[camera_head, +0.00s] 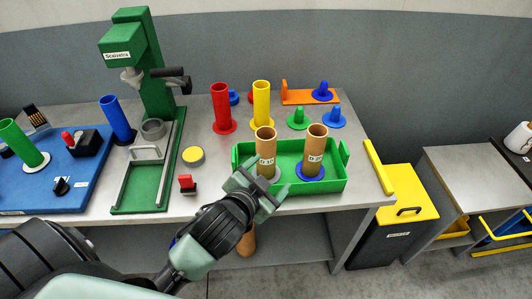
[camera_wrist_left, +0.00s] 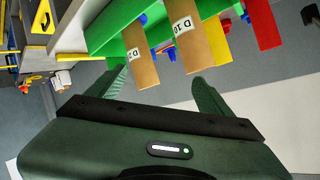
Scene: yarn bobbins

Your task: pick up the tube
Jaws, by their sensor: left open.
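Two brown cardboard tubes with white labels stand upright in a green tray (camera_head: 240,157). The left tube (camera_head: 266,146) is on a grey base and the right tube (camera_head: 312,150) is on a blue base. In the left wrist view, one tube (camera_wrist_left: 139,62) and the other tube (camera_wrist_left: 190,48) show beyond the fingers. My left gripper (camera_head: 258,187) is open and empty at the tray's front left corner, close in front of the left tube. It also shows in the wrist view (camera_wrist_left: 156,82), with its fingers apart. My right gripper is not in view.
A red tube (camera_head: 221,106) and a yellow tube (camera_head: 261,104) stand behind the tray. A green press (camera_head: 158,80) and a blue board (camera_head: 45,180) with tubes are at left. A yellow-lidded bin (camera_head: 402,190) is right of the table.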

